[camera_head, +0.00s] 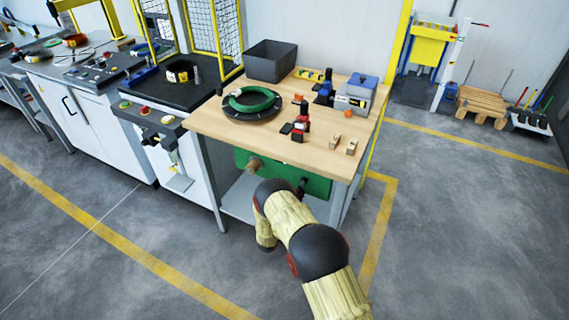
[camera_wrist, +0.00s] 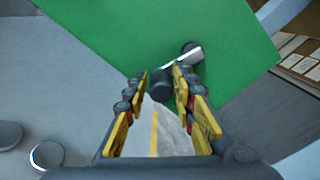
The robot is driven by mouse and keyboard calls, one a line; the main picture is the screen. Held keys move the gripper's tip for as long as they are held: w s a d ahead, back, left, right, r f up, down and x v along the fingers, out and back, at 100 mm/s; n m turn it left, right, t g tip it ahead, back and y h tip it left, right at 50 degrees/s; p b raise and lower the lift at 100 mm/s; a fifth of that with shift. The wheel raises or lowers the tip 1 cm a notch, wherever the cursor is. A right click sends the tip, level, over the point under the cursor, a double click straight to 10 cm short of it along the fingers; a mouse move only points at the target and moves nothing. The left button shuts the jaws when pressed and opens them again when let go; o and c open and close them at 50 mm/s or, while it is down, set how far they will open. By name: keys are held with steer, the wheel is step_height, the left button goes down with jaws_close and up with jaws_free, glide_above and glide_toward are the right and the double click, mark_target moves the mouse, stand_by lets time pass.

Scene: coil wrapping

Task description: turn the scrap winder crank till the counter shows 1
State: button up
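The scrap winder shows as a green panel (camera_head: 290,172) under the wooden table's front edge. The panel (camera_wrist: 130,35) fills the top of the wrist view. Its crank has a dark hub (camera_wrist: 190,49), a short metal arm (camera_wrist: 182,63) and a dark handle (camera_wrist: 160,84). My gripper (camera_wrist: 163,82) is open, one finger on each side of the handle. The handle's end lies close to the right finger; I cannot tell whether they touch. In the head view my arm hides the gripper. No counter reading is legible in either view.
The wooden table (camera_head: 225,121) holds a green coil (camera_head: 252,99), a dark bin (camera_head: 271,60), small tools and a grey-blue device (camera_head: 356,91). A grey table leg (camera_head: 213,185) stands left of the panel. The floor in front is clear.

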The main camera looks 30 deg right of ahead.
steer(key=shift+o, duration=0.6)
steer(key=p+v, duration=0.1)
steer(key=v, duration=0.8)
steer(key=shift+p, duration=0.3)
stand_by(0.6)
